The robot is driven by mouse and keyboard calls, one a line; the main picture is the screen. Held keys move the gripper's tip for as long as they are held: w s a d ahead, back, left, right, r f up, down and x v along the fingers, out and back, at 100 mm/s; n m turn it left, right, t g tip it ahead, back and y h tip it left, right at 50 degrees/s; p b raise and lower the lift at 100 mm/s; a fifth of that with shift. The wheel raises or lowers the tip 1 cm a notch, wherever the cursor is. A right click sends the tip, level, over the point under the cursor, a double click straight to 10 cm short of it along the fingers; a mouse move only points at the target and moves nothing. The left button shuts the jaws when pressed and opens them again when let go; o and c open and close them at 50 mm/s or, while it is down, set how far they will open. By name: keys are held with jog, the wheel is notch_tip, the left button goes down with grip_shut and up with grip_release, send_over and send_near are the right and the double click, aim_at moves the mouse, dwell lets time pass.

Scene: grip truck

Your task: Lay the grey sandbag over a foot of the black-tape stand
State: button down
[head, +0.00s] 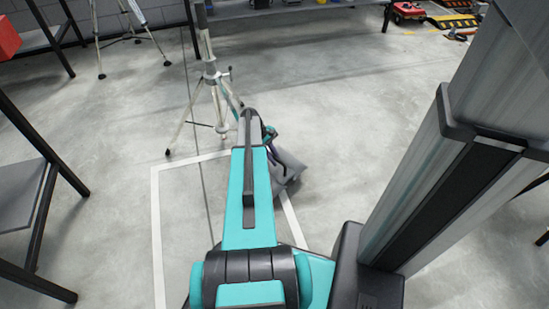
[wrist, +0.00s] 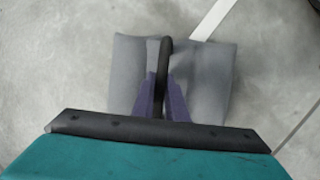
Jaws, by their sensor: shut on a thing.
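The grey sandbag (head: 289,169) hangs from my gripper (head: 270,148), just right of my forearm in the head view. In the wrist view the sandbag (wrist: 205,75) spreads on both sides of its black strap, and the purple fingers of my gripper (wrist: 163,88) are shut on that strap. A light-coloured tripod stand (head: 211,78) is beyond my arm, its legs spread on the floor. Its left foot (head: 169,151) is visible; my arm partly hides its near side. The bag is apart from this foot. I cannot make out black tape on it.
Another tripod stand (head: 97,45) is at the back left. White tape lines (head: 156,225) mark the floor around my arm. A dark-framed shelf (head: 30,195) is at the left, and a long bench (head: 290,8) runs along the back. Floor to the right of the stand is clear.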

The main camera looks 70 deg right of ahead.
jog(key=shift+f, duration=0.2)
dwell(0.3)
jog(key=c, duration=1.7)
grip_release()
jog(key=shift+f, duration=0.25)
jog(key=shift+p+v, duration=2.25)
jog(key=shift+v, duration=4.85)
